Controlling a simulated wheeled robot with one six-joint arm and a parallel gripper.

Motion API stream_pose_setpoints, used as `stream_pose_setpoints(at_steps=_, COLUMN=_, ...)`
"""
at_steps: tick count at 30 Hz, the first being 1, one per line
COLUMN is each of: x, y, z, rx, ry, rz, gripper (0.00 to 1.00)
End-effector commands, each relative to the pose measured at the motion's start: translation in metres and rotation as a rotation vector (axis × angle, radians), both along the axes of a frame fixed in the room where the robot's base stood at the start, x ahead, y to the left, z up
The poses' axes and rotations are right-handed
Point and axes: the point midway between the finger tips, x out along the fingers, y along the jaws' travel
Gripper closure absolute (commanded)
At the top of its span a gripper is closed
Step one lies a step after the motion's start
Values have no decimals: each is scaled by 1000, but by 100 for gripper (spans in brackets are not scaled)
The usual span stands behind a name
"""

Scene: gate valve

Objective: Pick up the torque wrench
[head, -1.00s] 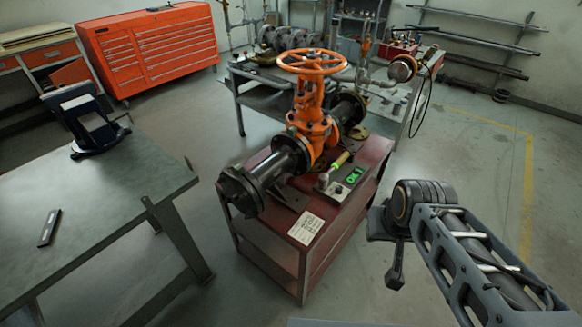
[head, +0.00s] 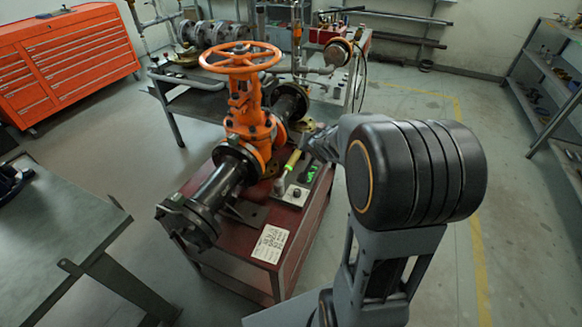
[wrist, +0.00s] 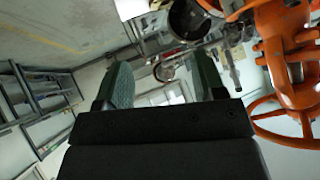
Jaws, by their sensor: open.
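A tool with a yellow-green grip (head: 292,161), which looks like the torque wrench, lies on the red stand beside the orange gate valve (head: 247,115). Its grey end points toward the front of the stand. My gripper (head: 316,143) is just right of the grip in the head view, partly hidden by my arm. I cannot tell whether they touch. In the wrist view my gripper (wrist: 161,78) shows its two fingers wide apart, with no tool visible between them. The wrench is not clearly visible there.
The red stand (head: 285,262) also carries a black box with a green display (head: 312,172) and a white label (head: 271,244). The valve's handwheel (head: 240,57) rises above. A workbench (head: 55,235) stands left, shelves (head: 545,90) right. The floor at right is clear.

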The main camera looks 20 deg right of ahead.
Motion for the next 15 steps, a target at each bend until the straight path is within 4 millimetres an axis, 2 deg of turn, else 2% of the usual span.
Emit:
stream_pose_setpoints(at_steps=1, x=16, y=-15, z=-26, rx=62, ry=-48, rz=-18, gripper=37)
stream_pose_setpoints(at_steps=3, x=35, y=-27, z=-51, rx=176, ry=-122, rz=-21, gripper=37)
stream_pose_setpoints(at_steps=6, x=51, y=-38, z=-86, rx=356, ry=-192, rz=-11, gripper=37)
stream_pose_setpoints(at_steps=10, x=56, y=-44, z=-124, rx=580, ry=-226, rz=7, gripper=37)
stream_pose_setpoints(at_steps=15, x=52, y=-45, z=-154, rx=785, ry=-228, rz=23, gripper=37)
